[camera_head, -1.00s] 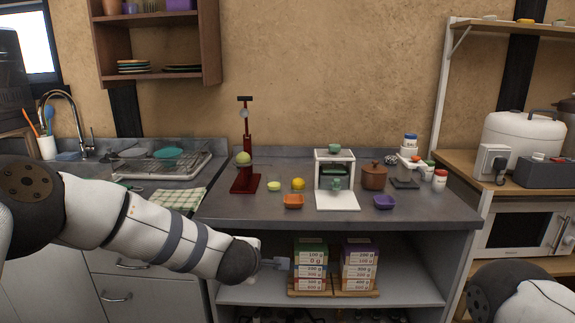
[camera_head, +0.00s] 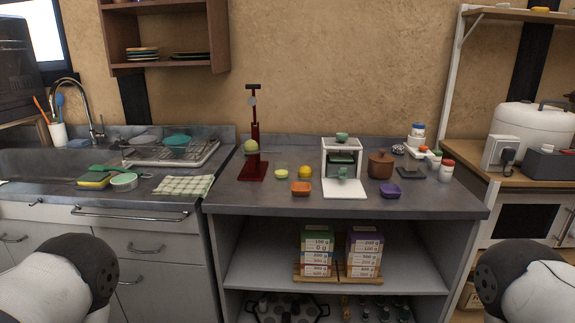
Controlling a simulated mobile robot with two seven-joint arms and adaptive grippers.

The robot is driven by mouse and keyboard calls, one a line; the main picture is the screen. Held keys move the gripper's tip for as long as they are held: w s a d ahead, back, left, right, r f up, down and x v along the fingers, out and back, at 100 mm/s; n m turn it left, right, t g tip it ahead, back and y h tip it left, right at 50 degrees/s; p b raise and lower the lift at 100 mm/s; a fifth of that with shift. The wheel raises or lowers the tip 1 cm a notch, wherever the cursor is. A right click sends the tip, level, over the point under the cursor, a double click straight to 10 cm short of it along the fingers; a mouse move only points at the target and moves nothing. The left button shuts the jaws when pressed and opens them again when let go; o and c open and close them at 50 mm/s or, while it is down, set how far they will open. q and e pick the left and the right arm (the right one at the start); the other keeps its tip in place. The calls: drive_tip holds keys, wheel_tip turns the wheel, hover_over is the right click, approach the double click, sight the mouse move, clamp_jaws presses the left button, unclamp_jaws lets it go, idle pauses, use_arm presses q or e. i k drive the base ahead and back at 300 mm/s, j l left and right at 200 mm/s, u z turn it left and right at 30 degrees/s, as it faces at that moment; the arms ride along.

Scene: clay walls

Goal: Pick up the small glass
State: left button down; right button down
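I cannot make out a clear small glass in this view. A small green cup (camera_head: 342,137) stands on top of the white box-shaped stand (camera_head: 345,192), and a second small green cup (camera_head: 343,173) stands at its front. Both look opaque, and I cannot tell whether either is the glass. Small items (camera_head: 392,314) on the lowest shelf are too small and cut off to identify. My left and right arms show only as links at the lower corners. Neither gripper is in view.
Stacked boxes (camera_head: 317,250) sit on the shelf below. A sink is at left. The counter's front strip is clear.

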sight(282, 168)
drive_tip(key=i+j, duration=0.15)
drive_tip(key=i, duration=0.3)
drive_tip(key=i+j, duration=0.2)
drive_tip(key=i, duration=0.3)
drive_tip(key=l+z, duration=0.05)
